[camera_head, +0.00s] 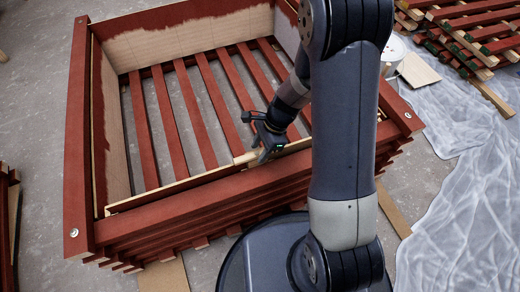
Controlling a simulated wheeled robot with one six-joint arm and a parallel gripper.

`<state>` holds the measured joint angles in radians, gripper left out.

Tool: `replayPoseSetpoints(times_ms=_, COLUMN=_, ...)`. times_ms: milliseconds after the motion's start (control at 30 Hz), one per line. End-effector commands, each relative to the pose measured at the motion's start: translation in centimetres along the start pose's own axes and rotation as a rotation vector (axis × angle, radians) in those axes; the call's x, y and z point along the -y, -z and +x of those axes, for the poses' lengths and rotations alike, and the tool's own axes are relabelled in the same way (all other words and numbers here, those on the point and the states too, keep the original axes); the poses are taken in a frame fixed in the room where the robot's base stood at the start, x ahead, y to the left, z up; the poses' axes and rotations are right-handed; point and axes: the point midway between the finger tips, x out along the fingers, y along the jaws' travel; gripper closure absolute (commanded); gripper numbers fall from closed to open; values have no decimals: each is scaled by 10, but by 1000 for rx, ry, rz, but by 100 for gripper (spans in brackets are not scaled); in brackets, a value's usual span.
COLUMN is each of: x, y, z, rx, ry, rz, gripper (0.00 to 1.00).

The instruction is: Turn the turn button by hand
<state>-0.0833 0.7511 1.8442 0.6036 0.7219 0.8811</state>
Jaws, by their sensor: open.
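My gripper (256,138) is at the inner side of the near wall of a red-painted slatted crate (78,130). It is open, with its fingers pointing down and left. A small pale wooden piece (245,158), which looks like the turn button, sits at the bare wood edge of the near wall, right beside the lower finger. I cannot tell whether the finger touches it. Part of the piece and its pivot are hidden by the gripper, and my arm hides the right part of the near wall.
The crate has red floor slats (188,115) and partly painted inner panels (165,42). Stacked red battens (475,25) lie at the back right. A white tub (394,48) stands behind my arm, and a crumpled plastic sheet (465,190) covers the right floor.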

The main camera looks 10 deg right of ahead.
Motion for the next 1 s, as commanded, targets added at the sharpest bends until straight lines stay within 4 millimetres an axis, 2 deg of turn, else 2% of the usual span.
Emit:
replayPoseSetpoints(times_ms=233, x=0, y=0, z=0, rx=0, ry=0, rz=0, gripper=58)
replayPoseSetpoints(times_ms=733, x=0, y=0, z=0, rx=0, ry=0, rz=0, gripper=99)
replayPoseSetpoints(times_ms=1000, x=0, y=0, z=0, rx=0, ry=0, rz=0, gripper=100)
